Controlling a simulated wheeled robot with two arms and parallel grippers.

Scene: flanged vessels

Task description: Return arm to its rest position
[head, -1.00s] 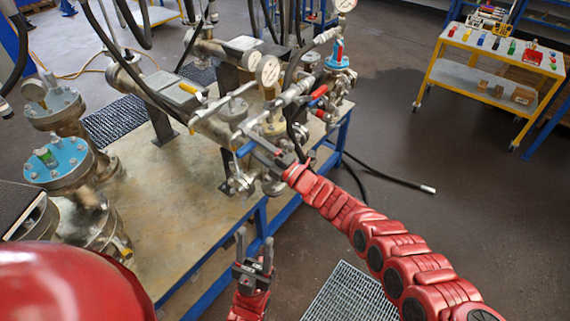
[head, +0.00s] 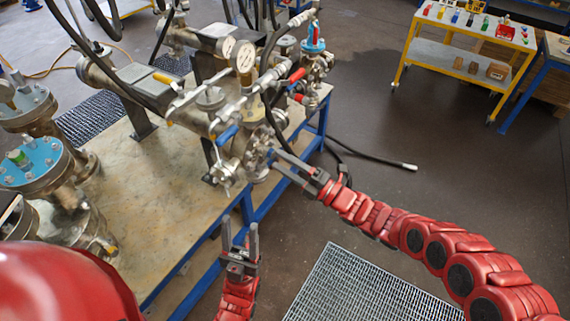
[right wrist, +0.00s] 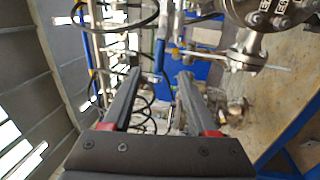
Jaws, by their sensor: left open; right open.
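My right arm comes in from the right in the head view. Its gripper (head: 290,166) is open and empty, with its fingertips close to the right side of the pipe and valve assembly (head: 240,125). I cannot tell from the head view whether the fingertips touch it. In the right wrist view the two fingers (right wrist: 155,95) are spread with nothing between them, and pipework and hoses show beyond. My left gripper (head: 240,240) is open and empty, pointing up, just in front of the blue-edged bench.
The bench (head: 165,190) carries flanged vessels (head: 40,165) at left. A black hose (head: 370,158) lies on the floor. A yellow trolley (head: 460,50) with small coloured items stands at the back right. A floor grating (head: 370,290) lies at the front. Open floor lies between them.

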